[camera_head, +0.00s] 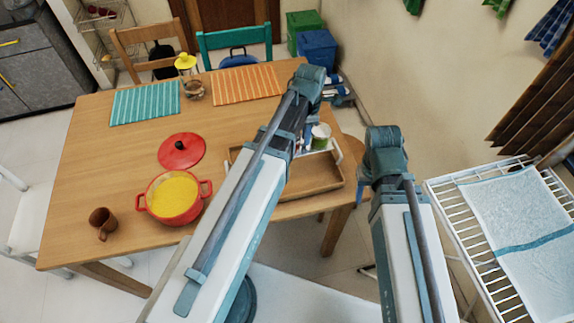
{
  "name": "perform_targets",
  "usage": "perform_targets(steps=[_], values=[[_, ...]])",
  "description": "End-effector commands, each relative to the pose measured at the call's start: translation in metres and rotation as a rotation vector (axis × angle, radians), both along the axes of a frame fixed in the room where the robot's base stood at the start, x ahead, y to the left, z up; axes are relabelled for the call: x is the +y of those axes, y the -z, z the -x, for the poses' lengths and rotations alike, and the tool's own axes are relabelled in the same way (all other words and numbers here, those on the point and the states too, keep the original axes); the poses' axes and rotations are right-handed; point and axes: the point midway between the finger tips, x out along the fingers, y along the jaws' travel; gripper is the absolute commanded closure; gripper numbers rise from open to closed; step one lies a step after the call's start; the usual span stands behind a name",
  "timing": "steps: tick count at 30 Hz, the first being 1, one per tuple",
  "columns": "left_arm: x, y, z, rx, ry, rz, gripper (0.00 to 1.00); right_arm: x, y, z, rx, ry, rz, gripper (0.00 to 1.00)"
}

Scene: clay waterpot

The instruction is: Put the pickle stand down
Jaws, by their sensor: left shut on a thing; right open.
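The pickle stand (335,150) is a small white caddy with jars, one of them green with a pale lid. It is at the table's right end, over the back part of a wooden tray (305,185). My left arm covers much of it. My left gripper (303,137) is at the stand's left side, shut on it, its fingers mostly hidden. I cannot tell whether the stand touches the tray. My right gripper (364,182) is open, to the right of the tray, mostly hidden by its own arm.
The wooden table (110,190) carries a red pot (173,197) with yellow food, a red lid (181,151), a brown mug (103,222), a yellow-topped jar (188,75) and two striped mats (145,103). A white wire rack (470,225) stands at right.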

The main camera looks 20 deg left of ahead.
Motion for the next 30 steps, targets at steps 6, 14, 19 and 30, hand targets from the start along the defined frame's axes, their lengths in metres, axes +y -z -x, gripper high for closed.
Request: perform_targets(steps=[6, 14, 19, 30], values=[[0.001, 0.019, 0.0, 0.0, 0.001, 0.0, 1.0, 0.0, 0.019, 0.0, 0.0, 0.0, 0.0, 0.5], [0.001, 0.057, 0.0, 0.0, 0.001, 0.0, 1.0, 0.0, 0.057, 0.0, 0.0, 0.0, 0.0, 0.5], [0.001, 0.064, 0.0, 0.0, 0.001, 0.0, 1.0, 0.0, 0.064, 0.0, 0.0, 0.0, 0.0, 0.5], [0.001, 0.086, 0.0, 0.0, 0.001, 0.0, 1.0, 0.0, 0.086, 0.0, 0.0, 0.0, 0.0, 0.5]])
